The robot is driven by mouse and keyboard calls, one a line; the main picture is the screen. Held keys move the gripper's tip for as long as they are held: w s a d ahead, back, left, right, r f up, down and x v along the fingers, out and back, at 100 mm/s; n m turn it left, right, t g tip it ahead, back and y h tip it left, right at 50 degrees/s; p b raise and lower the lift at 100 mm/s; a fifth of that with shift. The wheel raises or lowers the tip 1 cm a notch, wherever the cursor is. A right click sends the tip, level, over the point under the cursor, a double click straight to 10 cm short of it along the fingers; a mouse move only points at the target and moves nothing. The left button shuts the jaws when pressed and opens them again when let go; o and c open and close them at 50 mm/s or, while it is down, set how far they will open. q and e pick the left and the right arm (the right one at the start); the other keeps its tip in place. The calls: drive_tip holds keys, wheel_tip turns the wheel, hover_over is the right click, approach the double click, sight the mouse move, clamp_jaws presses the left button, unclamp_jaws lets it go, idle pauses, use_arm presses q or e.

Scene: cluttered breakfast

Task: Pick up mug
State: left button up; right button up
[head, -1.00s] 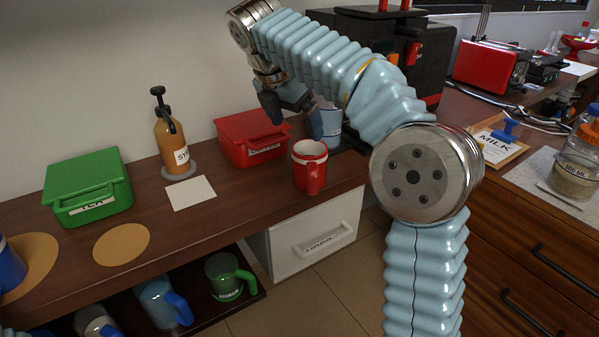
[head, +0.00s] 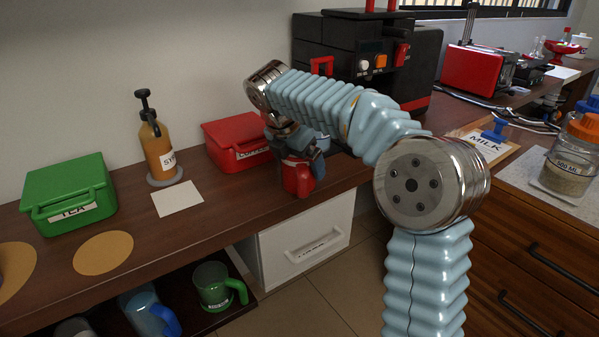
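The red mug (head: 298,182) stands upright on the dark wooden counter near its front edge, with its handle toward me. My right gripper (head: 300,160) is at the mug from above, pointing down. A finger shows at the mug's right side, and the gripper hides the rim and much of the upper body. Whether the fingers touch or grip it is hidden. A light blue mug (head: 322,142) is mostly hidden behind the gripper. A green mug (head: 213,287) and a blue mug (head: 148,312) stand on the lower shelf. My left gripper is out of view.
A red box (head: 236,142) stands close to the left of the mug. A syrup bottle (head: 158,150), a white square (head: 178,198) and a green tea box (head: 68,193) lie further left. A black coffee machine (head: 340,45) stands behind my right arm.

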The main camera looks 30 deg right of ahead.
drive_tip(key=shift+c, duration=0.5)
drive_tip(key=c, duration=1)
drive_tip(key=shift+r, duration=0.5)
drive_tip(key=shift+c, duration=0.2)
wheel_tip(320, 180, up, 3)
drive_tip(key=shift+s+r+p, duration=0.1)
drive_tip(key=shift+s+p, duration=0.05)
drive_tip(key=shift+p, duration=0.3)
drive_tip(key=s+a+r, duration=0.1)
drive_tip(key=s+r, duration=0.8)
drive_tip(key=s, duration=0.4)
drive_tip(key=shift+s+a, duration=0.3)
drive_tip(key=shift+s, duration=0.05)
